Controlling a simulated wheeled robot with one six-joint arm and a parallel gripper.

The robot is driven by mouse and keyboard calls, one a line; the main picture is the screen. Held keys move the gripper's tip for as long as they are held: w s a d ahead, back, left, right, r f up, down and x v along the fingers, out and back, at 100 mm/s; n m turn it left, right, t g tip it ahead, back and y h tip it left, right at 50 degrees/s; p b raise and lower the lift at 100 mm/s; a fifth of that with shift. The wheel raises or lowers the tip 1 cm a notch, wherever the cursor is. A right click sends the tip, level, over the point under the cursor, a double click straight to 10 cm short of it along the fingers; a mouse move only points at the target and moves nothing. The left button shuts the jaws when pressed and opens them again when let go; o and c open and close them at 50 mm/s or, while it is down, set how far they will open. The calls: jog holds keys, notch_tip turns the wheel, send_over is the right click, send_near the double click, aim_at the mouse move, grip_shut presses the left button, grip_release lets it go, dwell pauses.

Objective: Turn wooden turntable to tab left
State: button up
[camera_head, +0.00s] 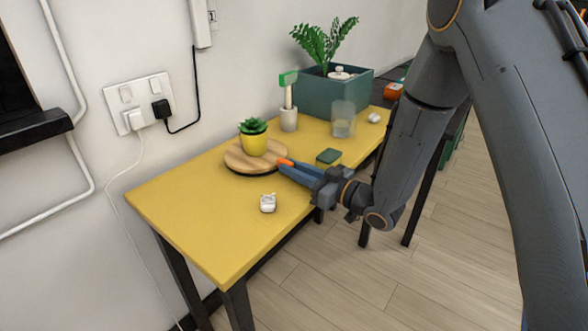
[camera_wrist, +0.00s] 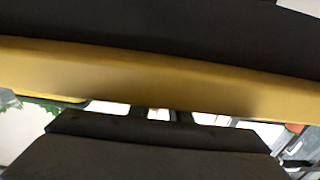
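The round wooden turntable (camera_head: 239,161) lies on the yellow table. A yellow pot with a green succulent (camera_head: 254,143) stands on it. A small orange piece (camera_head: 285,161) shows at the turntable's right edge; it looks like the tab, at the tip of my gripper. My gripper (camera_head: 287,168) reaches in from the right, low over the table, its blue fingers at the turntable's right rim. I cannot tell whether they touch the tab or how far apart they are. The wrist view shows mostly a yellow band and dark shapes; the turntable cannot be made out there.
A white case (camera_head: 267,204) lies in front of the turntable. A dark green block (camera_head: 328,157) lies right of it, near my gripper. Behind stand a grey holder (camera_head: 288,120), a clear cup (camera_head: 343,120) and a teal planter (camera_head: 335,98). The table's near left end is clear.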

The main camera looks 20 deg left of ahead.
aim_at(302, 198)
grip_shut()
jog(key=s+a, duration=0.2)
jog(key=s, duration=0.1)
jog(key=s+a+p, duration=0.1)
jog(key=shift+s+a+r, duration=0.1)
jog(key=shift+s, duration=0.3)
jog(key=o, duration=0.8)
grip_release()
jog(key=shift+a, duration=0.15)
jog(key=shift+c, duration=0.2)
jog(key=shift+w, duration=0.1)
jog(key=shift+d, duration=0.2)
jog(key=shift+d, duration=0.2)
jog(key=v, duration=0.7)
jog(key=shift+d+b, duration=0.1)
jog(key=shift+b, duration=0.3)
